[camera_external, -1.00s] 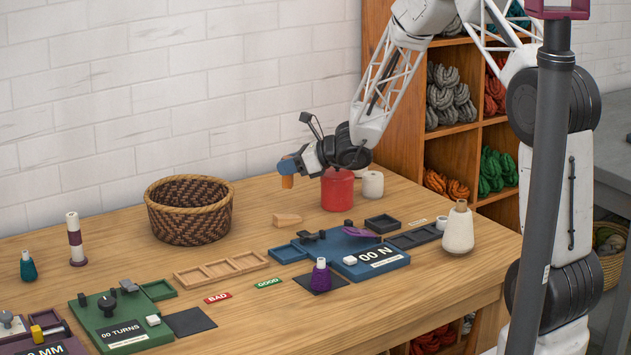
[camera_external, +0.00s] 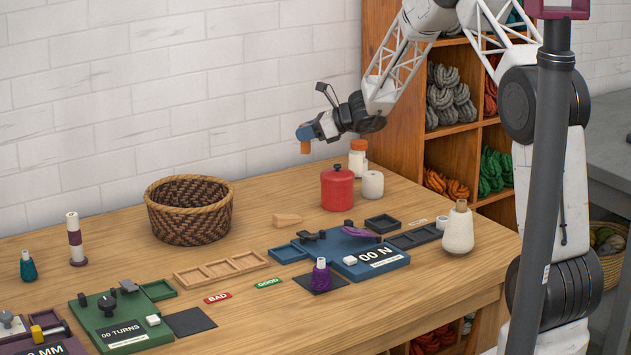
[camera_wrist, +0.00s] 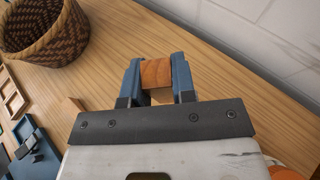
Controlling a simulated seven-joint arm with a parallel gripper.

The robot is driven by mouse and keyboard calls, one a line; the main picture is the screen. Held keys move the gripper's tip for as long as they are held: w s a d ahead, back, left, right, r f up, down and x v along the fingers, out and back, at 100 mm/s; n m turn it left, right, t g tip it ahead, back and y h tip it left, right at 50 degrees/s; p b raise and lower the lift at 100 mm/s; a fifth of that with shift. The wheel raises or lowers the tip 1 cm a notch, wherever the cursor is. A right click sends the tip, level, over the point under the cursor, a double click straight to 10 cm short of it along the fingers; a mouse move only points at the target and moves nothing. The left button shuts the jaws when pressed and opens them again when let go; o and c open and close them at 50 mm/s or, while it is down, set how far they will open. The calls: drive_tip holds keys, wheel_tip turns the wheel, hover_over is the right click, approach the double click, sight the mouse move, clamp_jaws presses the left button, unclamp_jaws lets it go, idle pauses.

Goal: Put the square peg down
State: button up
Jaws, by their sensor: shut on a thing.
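My gripper (camera_external: 305,136) has blue fingers and is shut on the square peg (camera_external: 305,147), a small orange-brown wooden block. In the external view the peg hangs from the fingertips, well above the back of the table. In the wrist view the peg (camera_wrist: 156,73) sits between the two blue fingers (camera_wrist: 156,82), one on each side. Bare table wood shows around and beyond it. The peg's lower end appears clear of any surface.
A red lidded canister (camera_external: 337,188), a white roll (camera_external: 372,185) and an orange-capped jar (camera_external: 358,158) stand at the back right. A woven basket (camera_external: 189,226) stands left. A wooden wedge-like piece (camera_external: 287,219) lies between. Bare table lies around that piece.

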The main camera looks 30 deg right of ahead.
sight(306, 153)
drive_tip(key=shift+f, duration=0.1)
drive_tip(key=shift+f, duration=3.05)
drive_tip(key=shift+f, duration=1.85)
drive_tip(key=shift+f, duration=0.15)
drive_tip(key=o, duration=0.9)
drive_tip(key=shift+s+d+r, duration=0.1)
drive_tip(key=shift+r, duration=0.1)
drive_tip(key=v, duration=1.1)
drive_tip(key=shift+s+d, duration=0.25)
drive_tip(key=shift+s, duration=0.05)
